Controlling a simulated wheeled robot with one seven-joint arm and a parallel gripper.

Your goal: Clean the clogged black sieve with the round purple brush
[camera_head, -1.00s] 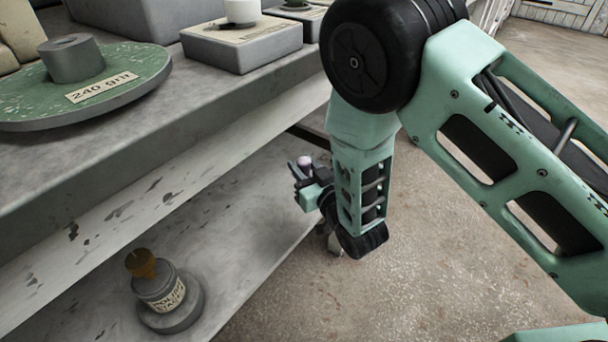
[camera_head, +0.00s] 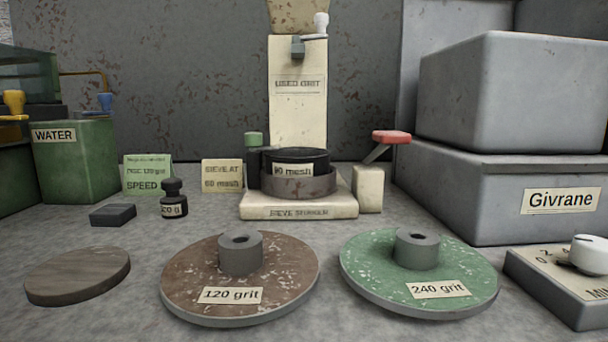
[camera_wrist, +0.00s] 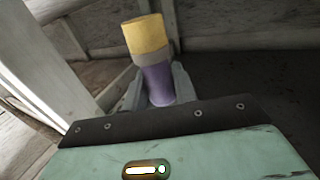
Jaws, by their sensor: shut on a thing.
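A black sieve (camera_head: 294,157) with a mesh label sits in a dark grey ring (camera_head: 300,187) on the cream sieve shaker (camera_head: 300,205), at the middle back of the bench in the head view. Its mesh surface does not show clearly. In the wrist view, my gripper (camera_wrist: 158,88) is shut on the purple brush (camera_wrist: 157,82). The brush's yellow end (camera_wrist: 146,35) points away from the gripper. The head view does not show my arm, so the distance from the brush to the sieve does not show.
A brown 120 grit disc (camera_head: 185,285) and a green 240 grit disc (camera_head: 370,270) lie in front of the shaker. A red-topped lever (camera_head: 391,136) stands to its right. Large grey boxes (camera_head: 510,95) fill the right, and a green water tank (camera_head: 75,165) stands left.

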